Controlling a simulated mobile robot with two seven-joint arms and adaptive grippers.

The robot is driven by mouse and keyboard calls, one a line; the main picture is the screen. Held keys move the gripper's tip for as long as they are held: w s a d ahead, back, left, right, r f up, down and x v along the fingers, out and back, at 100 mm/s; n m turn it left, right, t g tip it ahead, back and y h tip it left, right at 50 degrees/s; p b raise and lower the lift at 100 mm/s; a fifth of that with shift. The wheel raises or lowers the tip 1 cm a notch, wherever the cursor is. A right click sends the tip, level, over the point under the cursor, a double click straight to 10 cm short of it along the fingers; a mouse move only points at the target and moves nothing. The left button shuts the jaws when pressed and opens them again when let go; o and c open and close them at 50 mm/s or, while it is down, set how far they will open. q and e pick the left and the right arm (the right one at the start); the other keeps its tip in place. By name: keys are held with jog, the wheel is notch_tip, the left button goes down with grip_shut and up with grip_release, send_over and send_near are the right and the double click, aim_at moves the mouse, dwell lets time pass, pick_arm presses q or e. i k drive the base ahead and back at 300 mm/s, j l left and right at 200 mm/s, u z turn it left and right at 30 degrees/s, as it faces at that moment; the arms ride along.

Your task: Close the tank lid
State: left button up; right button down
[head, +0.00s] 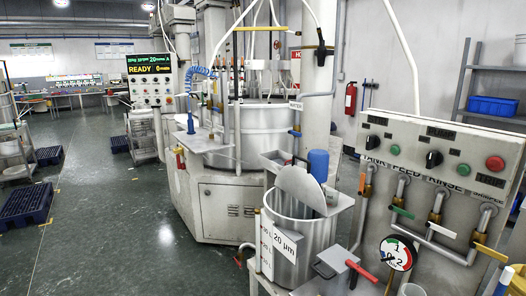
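The tank (318,243) is a metal cylinder in the lower middle of the head view, with a "20 µm" label on its front. Its lid (301,188) is a grey, part-round metal plate that stands tilted up at the rim, and the tank's mouth is open in front of it. A blue cylinder (319,163) stands upright just behind the lid. The lid's hinge is too small to make out. Neither of my grippers shows in the view.
A control panel (438,165) with knobs, buttons and several coloured valve handles stands right of the tank. A grey box with a red handle (362,272) sits close at the tank's lower right. A large machine (222,205) stands behind. The floor at left has free room between blue pallets (27,203).

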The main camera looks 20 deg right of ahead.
aim_at(298, 182)
jog(key=i+u, duration=0.3)
jog(key=i, duration=1.1)
jog(key=i+z, duration=0.25)
jog(key=i, duration=0.15)
jog(key=i+j+z, duration=0.55)
jog(key=i, duration=0.2)
jog(key=i+j+z, duration=0.2)
jog(key=i+z, duration=0.25)
jog(key=i+j+z, duration=0.15)
jog(key=j+z, duration=0.15)
jog(key=z, duration=0.15)
